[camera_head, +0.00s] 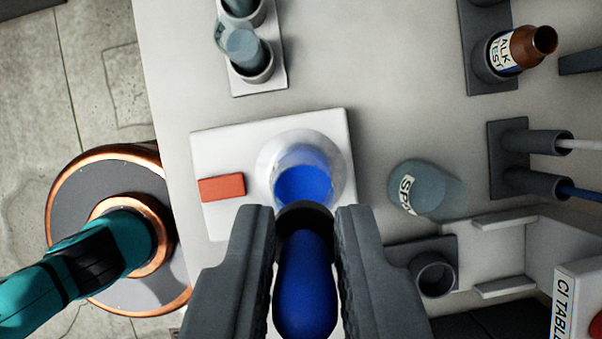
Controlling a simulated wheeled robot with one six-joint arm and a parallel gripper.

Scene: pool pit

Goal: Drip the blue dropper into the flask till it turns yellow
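A clear round flask (332,155) holding bright blue liquid stands on a white plate (235,145) with an orange-red block on it, in the middle of the view. My gripper (305,225) is at the bottom centre, its two grey fingers on either side of the blue dropper (305,285), shut on its blue bulb. The dropper's dark collar overlaps the near edge of the flask in the picture. Its tip is hidden, so I cannot tell whether it is inside the flask. No yellow shows in the liquid.
A labelled glass vessel (430,190) stands right of the plate. A brown bottle (525,48) sits in a holder at upper right, above a dark holder (508,150) with two rods. A rack with glassware (245,45) is at upper left. An empty round holder (433,275) is at lower right.

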